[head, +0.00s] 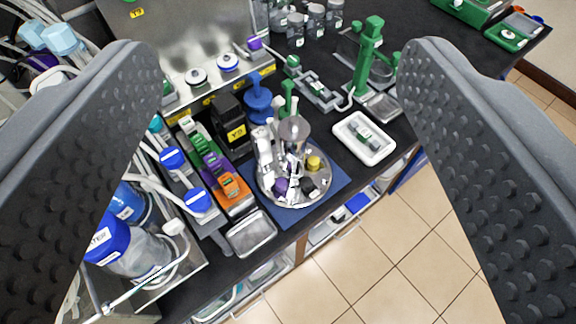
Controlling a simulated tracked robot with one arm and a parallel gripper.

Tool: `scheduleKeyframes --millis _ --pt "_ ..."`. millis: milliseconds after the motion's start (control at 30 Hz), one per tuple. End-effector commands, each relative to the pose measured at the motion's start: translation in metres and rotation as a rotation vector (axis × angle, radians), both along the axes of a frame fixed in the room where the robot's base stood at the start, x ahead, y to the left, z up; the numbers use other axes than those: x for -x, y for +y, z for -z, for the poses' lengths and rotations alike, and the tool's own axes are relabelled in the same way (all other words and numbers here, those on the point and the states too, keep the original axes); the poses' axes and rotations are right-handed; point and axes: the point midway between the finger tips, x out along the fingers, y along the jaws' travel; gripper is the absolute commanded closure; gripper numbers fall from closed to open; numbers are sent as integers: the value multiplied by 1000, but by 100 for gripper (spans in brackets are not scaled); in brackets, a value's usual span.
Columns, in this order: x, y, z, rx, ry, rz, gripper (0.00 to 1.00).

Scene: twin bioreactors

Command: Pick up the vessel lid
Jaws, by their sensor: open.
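The vessel lid (318,190) appears to be the round shiny metal plate, crowded with white, purple, yellow and grey fittings. It sits on a dark blue mat (257,212) near the front edge of the black bench. A grey rounded part stands up above its fittings. My gripper (280,130) is open, its two grey studded fingers wide apart at the left and right of the view. The lid lies between them in the picture, farther away, and neither finger touches it. The fittings hide much of the plate's surface.
A white tray (348,150) and green stand (368,55) are right of the lid. A black block (230,125), blue stand (257,98) and metal tray (250,236) are left. Blue-capped bottles (140,255) and tubing crowd the left. Open tiled floor (400,250) lies in front.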

Motion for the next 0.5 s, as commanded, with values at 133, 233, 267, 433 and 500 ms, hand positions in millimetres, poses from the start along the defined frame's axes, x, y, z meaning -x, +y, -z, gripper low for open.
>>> scheduleKeyframes --millis 133,233,267,433,500 --pt "-26 -13 20 -138 79 -1 32" --pt "-55 -26 48 -328 178 11 32" --pt "-64 -28 59 -398 216 18 32" --pt "-107 -41 122 -808 431 92 32" --pt "-120 -46 148 -979 516 138 32"
